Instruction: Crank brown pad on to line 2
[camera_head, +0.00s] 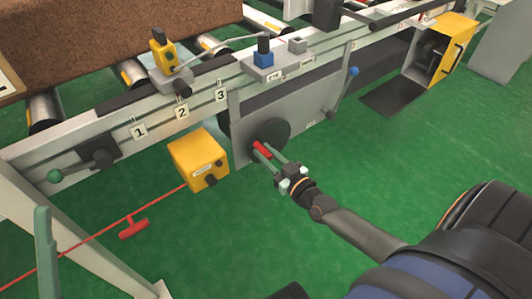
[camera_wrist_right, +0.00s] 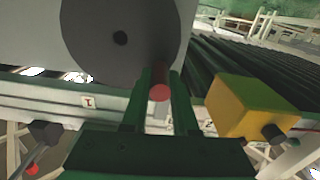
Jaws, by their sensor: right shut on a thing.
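The brown pad (camera_head: 110,40) is a thick block lying on the rollers at the upper left in the head view. Number plates 1 (camera_head: 139,131), 2 (camera_head: 182,112) and 3 (camera_head: 221,95) sit along the grey rail in front of it. A dark crank disc (camera_head: 268,133) with a red handle (camera_head: 262,149) is on the machine's front panel. My right gripper (camera_head: 266,153) is shut on the red handle; the handle also shows between the fingers in the right wrist view (camera_wrist_right: 160,91). A green finger-like part (camera_head: 44,250) stands at the lower left; its jaw state is unclear.
A yellow box (camera_head: 198,158) stands left of the crank, with a red cord (camera_head: 95,237) running from it. Levers with a green knob (camera_head: 55,176) and a blue knob (camera_head: 353,71) stick out from the front. Green floor lies open at the right.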

